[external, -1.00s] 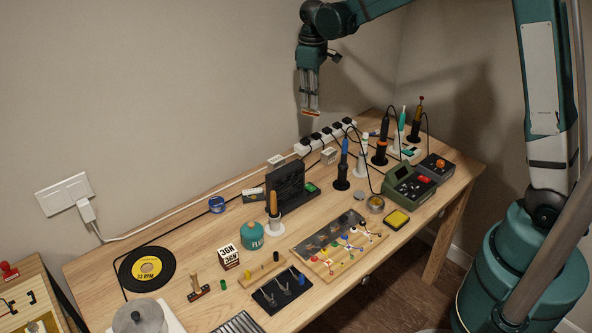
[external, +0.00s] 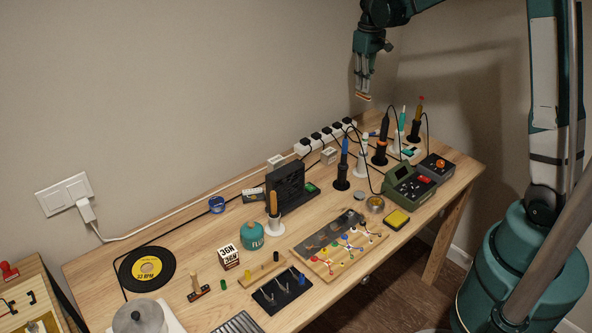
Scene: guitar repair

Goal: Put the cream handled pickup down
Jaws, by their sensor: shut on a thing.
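My gripper (external: 363,97) hangs high above the back right of the workbench, pointing down, well clear of the table. It is shut on a small pale and orange thing at its fingertips, too small here to make out. A pickup with a dark base and an upright cream handle (external: 196,284) stands on the bench at the front left, near the record, far from my gripper. I cannot tell whether the held thing is a handled pickup too.
Below my gripper stand a power strip (external: 325,138) and upright tools in holders, such as a black one (external: 381,145). A green device (external: 407,184), a wired board (external: 340,248) and a black record (external: 147,269) lie on the bench (external: 180,235). Bare wood shows around the record.

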